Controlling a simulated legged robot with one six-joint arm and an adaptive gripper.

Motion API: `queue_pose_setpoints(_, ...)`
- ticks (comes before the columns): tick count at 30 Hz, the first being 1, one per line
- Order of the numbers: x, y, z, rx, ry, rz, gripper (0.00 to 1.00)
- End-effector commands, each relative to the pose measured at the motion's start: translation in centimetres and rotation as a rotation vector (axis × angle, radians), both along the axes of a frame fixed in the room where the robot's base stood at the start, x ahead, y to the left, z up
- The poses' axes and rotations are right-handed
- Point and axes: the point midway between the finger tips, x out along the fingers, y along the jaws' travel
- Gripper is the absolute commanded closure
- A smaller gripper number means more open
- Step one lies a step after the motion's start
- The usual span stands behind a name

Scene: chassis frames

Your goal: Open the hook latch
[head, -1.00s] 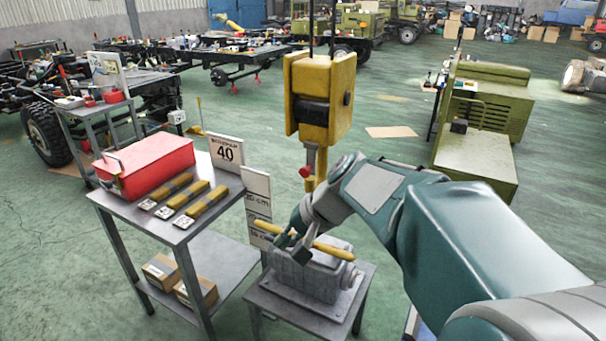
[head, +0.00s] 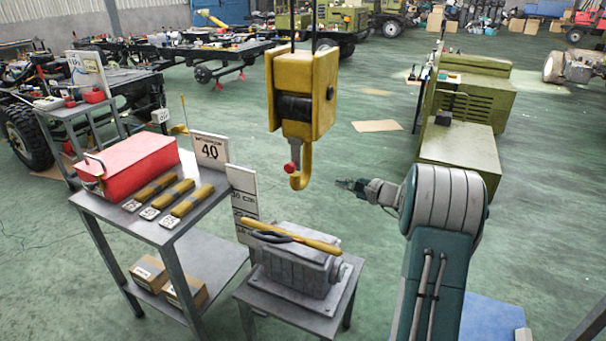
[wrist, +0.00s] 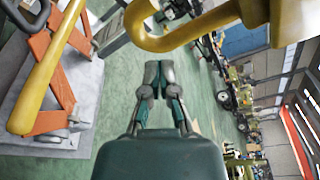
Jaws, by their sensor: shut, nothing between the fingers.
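A yellow crane hook (head: 303,180) hangs below a yellow hoist block (head: 325,85) in the head view. A red knob (head: 291,168) sits on the left of the hook's shank, probably part of its latch. My gripper (head: 342,183) is right of the hook, apart from it and at about its height in the picture. In the wrist view my gripper (wrist: 158,78) is shut and empty, pointing away from the camera. The hook (wrist: 145,35) curves across the top of that view, beyond the fingertips in the picture. I cannot make out the red knob there.
A yellow bar (head: 310,242) lies on a grey casting (head: 300,268) on a small stand below the hook. A metal table (head: 200,215) with a red box (head: 140,162) stands left. Green cabinets (head: 465,140) stand at back right. Open floor lies between.

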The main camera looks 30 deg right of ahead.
Motion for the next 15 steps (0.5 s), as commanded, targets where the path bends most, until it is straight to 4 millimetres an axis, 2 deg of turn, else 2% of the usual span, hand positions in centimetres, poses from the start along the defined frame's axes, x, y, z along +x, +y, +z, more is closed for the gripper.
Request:
queue_pose_setpoints(8, 0.6, 0.3, -0.1, -0.001, 0.002, 0.004, 1.00)
queue_pose_setpoints(15, 4.0, 2.1, -0.7, 0.000, 0.002, 0.006, 1.00)
